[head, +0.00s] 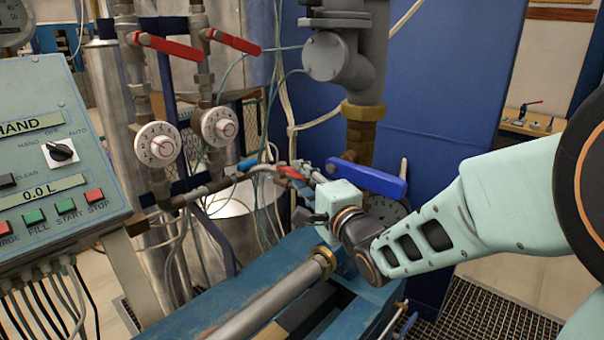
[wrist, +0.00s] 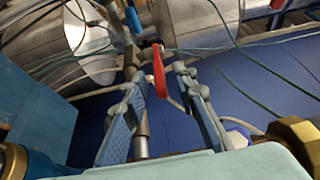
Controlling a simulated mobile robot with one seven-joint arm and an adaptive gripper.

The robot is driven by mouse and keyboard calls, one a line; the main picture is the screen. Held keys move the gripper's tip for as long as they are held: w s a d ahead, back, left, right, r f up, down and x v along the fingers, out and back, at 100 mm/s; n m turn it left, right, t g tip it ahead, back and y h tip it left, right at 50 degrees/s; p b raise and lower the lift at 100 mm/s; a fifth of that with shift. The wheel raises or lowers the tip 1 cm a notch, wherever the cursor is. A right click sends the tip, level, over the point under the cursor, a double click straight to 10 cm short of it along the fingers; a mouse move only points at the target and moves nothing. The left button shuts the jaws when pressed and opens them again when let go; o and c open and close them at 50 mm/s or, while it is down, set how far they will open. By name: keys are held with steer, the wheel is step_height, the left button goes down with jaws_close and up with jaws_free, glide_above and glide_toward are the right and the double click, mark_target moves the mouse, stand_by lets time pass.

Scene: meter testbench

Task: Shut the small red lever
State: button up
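The small red lever (head: 290,173) shows in the head view on the thin pipework, just left of my gripper (head: 309,174). In the wrist view the red lever (wrist: 158,72) stands roughly upright in the picture, between the fingertips of my gripper (wrist: 160,84). The two fingers are spread, with visible gaps on both sides of the lever. My gripper is open and holds nothing.
Two larger red levers (head: 170,46) (head: 236,41) sit on upper pipes. A large blue lever (head: 370,180) is close behind my gripper, and a small blue handle (head: 247,164) lies left. The control panel (head: 50,150) is far left. A metal pipe (head: 270,305) runs below.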

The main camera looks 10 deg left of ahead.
steer(key=shift+w+a, duration=0.1)
stand_by(0.3)
jaws_close()
